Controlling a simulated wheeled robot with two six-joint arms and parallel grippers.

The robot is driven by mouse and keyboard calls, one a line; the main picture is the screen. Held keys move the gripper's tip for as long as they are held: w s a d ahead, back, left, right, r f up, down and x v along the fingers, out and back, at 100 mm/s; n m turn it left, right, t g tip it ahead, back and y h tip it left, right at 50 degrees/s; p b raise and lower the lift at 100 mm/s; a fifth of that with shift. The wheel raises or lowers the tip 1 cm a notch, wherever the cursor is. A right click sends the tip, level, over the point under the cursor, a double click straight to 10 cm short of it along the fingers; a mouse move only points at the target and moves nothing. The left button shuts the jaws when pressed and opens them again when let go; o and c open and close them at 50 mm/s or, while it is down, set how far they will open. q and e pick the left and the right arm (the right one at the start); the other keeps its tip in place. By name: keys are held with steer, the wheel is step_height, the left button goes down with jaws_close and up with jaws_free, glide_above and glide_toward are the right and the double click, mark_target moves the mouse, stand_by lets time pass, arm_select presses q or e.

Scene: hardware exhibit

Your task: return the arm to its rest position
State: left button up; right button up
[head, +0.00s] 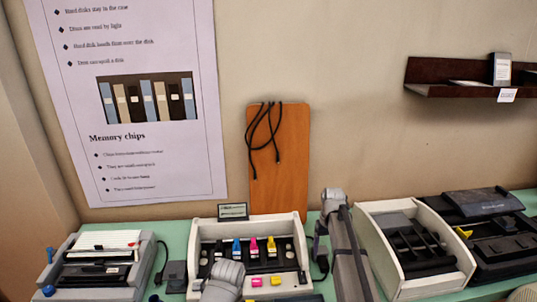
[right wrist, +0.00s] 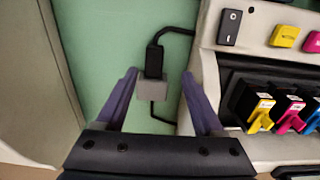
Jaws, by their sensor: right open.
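My right gripper (head: 318,246) is just right of the opened printer with colour cartridges, low over the green table. In the right wrist view my right gripper (right wrist: 158,88) is open, with one purple finger on each side of a small grey block (right wrist: 152,91) carrying a black plug (right wrist: 154,60). Gaps show between the fingers and the block, so nothing is gripped. My right arm (head: 350,262) comes up from the bottom edge. A grey rounded part of mine (head: 222,281) covers the printer's front left; no left gripper fingers show.
The printer (head: 203,236) holds blue, magenta and yellow cartridges. A pale open-sided device (head: 382,208) stands close right of my arm. Another printer (head: 85,292) is at left. A wooden board (head: 284,170) leans at the wall; a shelf (head: 432,90) hangs upper right.

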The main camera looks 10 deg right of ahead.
steer(key=s+a, duration=0.5)
steer(key=s, duration=0.4)
steer(key=s+a, duration=0.5)
steer(key=s, duration=0.5)
steer(key=s+a+n+h, duration=0.1)
steer(key=s+a+n, duration=0.2)
steer(key=s+a, duration=0.3)
steer(key=a, duration=0.5)
steer(key=shift+s+a+n, duration=0.15)
steer(key=shift+a+n, duration=0.2)
steer(key=shift+n, duration=0.05)
